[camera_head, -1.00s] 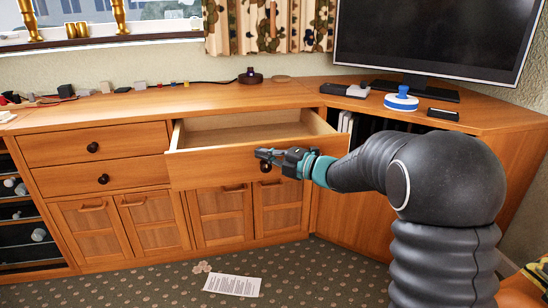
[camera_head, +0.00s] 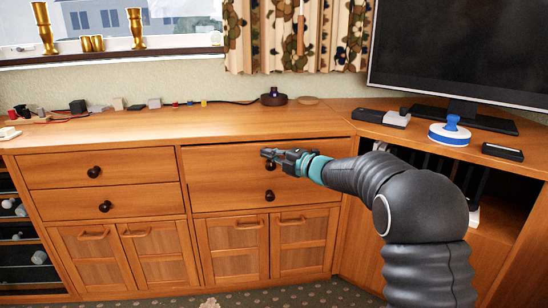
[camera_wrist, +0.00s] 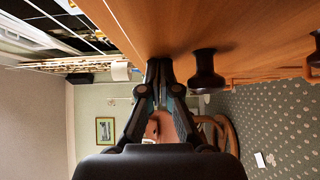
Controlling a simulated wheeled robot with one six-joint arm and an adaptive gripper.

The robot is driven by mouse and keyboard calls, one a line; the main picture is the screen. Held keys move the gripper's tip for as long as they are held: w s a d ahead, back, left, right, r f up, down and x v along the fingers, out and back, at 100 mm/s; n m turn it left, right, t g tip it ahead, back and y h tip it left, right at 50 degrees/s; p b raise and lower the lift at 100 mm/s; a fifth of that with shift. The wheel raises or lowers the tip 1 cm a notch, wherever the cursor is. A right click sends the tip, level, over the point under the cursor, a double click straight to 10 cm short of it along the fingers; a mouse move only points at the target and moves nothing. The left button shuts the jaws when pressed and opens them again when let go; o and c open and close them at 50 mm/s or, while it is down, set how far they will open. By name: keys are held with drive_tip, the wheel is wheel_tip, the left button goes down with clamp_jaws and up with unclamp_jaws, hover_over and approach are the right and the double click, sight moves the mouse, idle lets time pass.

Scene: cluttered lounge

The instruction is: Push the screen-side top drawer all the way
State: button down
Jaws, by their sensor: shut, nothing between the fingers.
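The screen-side top drawer (camera_head: 225,162) is a wooden front in the cabinet, right of the left-hand drawers. It sits close to flush, with a thin gap showing along its top edge. Its dark round knob (camera_head: 270,167) is partly behind my gripper (camera_head: 265,154). My gripper is shut and empty, with its tips at the drawer front beside the knob. In the wrist view, my shut fingers (camera_wrist: 158,66) reach the wooden face, and a dark knob (camera_wrist: 207,78) stands just right of them. Exact contact is hard to tell.
A second drawer (camera_head: 225,195) with a knob lies directly below, over cupboard doors. On the top stand a dark round device (camera_head: 273,97), a blue-and-white object (camera_head: 450,131) and the screen (camera_head: 462,50). An open shelf lies under the right section.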

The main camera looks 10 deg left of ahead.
drive_tip(key=shift+w+a, duration=0.3)
drive_tip(key=shift+w, duration=0.7)
drive_tip(key=shift+d, duration=0.1)
